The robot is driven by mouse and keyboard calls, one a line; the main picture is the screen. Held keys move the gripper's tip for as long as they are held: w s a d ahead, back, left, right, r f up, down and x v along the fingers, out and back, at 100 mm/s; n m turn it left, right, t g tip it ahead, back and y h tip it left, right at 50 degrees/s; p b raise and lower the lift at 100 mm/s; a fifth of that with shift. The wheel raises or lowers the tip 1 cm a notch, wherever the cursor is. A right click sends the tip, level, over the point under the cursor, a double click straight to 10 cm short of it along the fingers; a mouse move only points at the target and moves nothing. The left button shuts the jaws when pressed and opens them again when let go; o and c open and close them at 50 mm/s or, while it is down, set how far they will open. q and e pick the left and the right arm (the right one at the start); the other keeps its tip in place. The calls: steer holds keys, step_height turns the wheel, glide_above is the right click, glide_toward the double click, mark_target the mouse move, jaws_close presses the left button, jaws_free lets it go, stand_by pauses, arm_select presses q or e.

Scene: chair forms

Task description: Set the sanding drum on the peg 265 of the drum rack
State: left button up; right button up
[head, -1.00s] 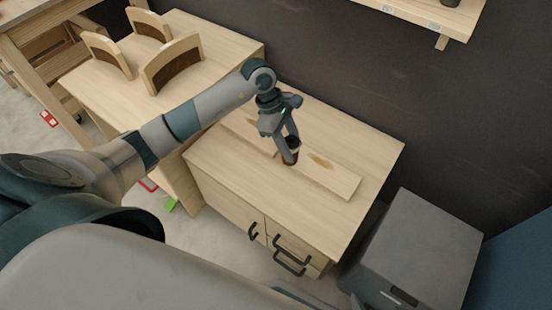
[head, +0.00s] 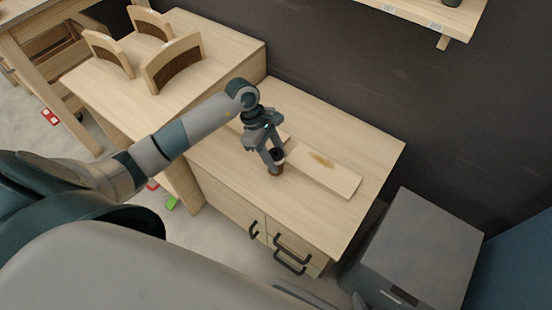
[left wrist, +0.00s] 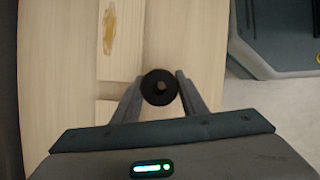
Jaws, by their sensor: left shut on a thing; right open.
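A pale flat board (head: 335,178) with a brown stain lies to the right of the drum. No drum rack or peg 265 can be made out. My right gripper is not in view.
The wooden cabinet top (head: 340,225) is mostly clear in front. A table with several curved chair backs (head: 172,65) stands at the upper left. A grey box (head: 415,245) stands right of the cabinet, and a wall shelf (head: 430,12) hangs above.

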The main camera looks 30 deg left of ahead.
arm_select(q)
steer(key=shift+f, duration=0.6)
steer(key=shift+f, duration=0.15)
steer(key=o, duration=1.2)
steer(key=shift+c, duration=0.2)
steer(key=shift+r, duration=0.35)
steer(key=v, duration=1.1)
steer(key=shift+r, duration=0.3)
steer(key=shift+a, duration=0.1)
